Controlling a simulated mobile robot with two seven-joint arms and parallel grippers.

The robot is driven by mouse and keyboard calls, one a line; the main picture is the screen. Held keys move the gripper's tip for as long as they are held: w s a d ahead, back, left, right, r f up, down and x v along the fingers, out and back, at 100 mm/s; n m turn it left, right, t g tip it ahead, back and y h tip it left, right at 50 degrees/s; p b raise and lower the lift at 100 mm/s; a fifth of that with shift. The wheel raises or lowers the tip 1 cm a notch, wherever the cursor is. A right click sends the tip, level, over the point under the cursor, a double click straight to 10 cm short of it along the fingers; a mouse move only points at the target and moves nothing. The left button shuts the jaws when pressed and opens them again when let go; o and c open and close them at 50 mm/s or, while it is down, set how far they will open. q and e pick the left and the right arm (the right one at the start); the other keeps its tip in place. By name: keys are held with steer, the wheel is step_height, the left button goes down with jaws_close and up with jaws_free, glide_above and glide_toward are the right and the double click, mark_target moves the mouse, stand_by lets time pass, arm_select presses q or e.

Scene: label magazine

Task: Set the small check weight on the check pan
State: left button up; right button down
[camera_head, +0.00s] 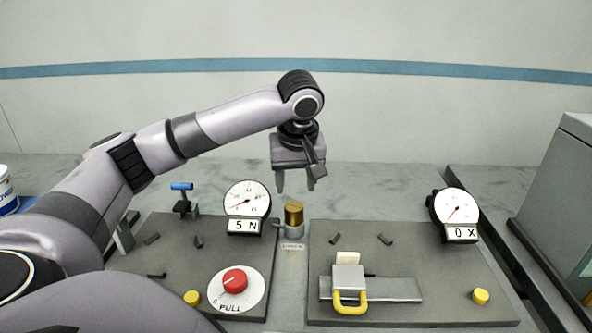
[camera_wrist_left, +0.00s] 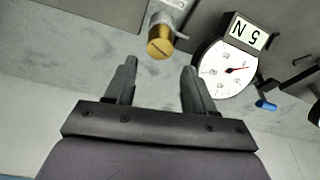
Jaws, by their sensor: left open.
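The small brass check weight (camera_head: 294,214) stands upright on a grey round support, apparently the check pan (camera_head: 298,231), behind a small label that seems to read CHECK (camera_head: 293,246). In the left wrist view the weight's brass end (camera_wrist_left: 160,48) shows just beyond the fingertips, with the grey support (camera_wrist_left: 174,8) behind it. My left gripper (camera_head: 297,187) is open and empty, fingers pointing down, above the weight and apart from it. It also shows in the left wrist view (camera_wrist_left: 160,75), with nothing between its fingers. My right gripper is not in view.
A left plate carries a dial marked 5 N (camera_head: 247,203), a red PULL knob (camera_head: 235,281) and a blue-handled clamp (camera_head: 182,194). A right plate carries another dial (camera_head: 459,210) and a block with a yellow handle (camera_head: 349,287). A grey cabinet (camera_head: 560,200) stands far right.

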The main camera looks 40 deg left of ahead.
arm_select(q)
steer(key=shift+v, duration=1.5)
